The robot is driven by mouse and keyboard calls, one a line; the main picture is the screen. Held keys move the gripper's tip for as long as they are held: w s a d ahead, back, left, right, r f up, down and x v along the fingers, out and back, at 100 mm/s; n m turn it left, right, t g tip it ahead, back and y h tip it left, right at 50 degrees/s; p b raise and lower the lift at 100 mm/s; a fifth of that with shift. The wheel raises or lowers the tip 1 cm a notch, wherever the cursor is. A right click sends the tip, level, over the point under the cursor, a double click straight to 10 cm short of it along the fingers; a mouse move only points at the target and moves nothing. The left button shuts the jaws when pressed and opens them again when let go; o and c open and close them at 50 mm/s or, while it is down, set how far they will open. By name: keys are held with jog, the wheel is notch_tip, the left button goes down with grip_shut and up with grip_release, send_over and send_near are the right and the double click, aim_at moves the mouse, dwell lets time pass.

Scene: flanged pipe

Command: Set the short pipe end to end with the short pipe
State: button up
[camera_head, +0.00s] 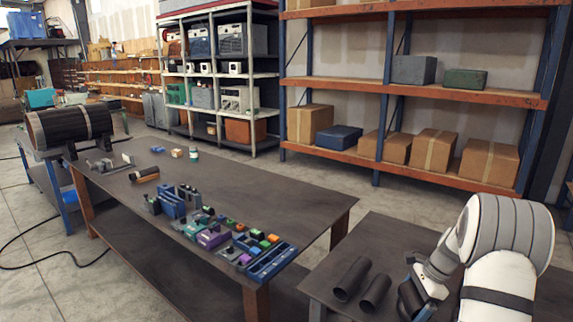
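Two short dark pipes lie side by side on the right-hand table (392,238): a left one (351,278) and a right one (375,293). They are roughly parallel, with a narrow gap between them, not end to end. My gripper (408,300) is at the end of my white and grey arm, just right of the pipes and low over the same table. A dark rounded shape shows at the gripper; I cannot tell whether it is a held pipe or part of the gripper. The fingertips are not clear.
Shelves with cartons (489,160) stand behind. The right table's back part is clear.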

jog(key=s+a+f+n+g+h+b, duration=0.2)
jog(key=a+f+n+b, duration=0.1)
jog(key=a+f+n, duration=0.5)
jog(key=s+a+f+n+g+h+b, duration=0.2)
jog(key=a+f+n+b, duration=0.1)
jog(key=a+f+n, duration=0.6)
jog(key=shift+s+a+n+g+h, duration=0.2)
jog(key=shift+a+n+g+h, duration=0.1)
jog(key=shift+a+n, duration=0.3)
jog(key=shift+s+a+f, duration=0.1)
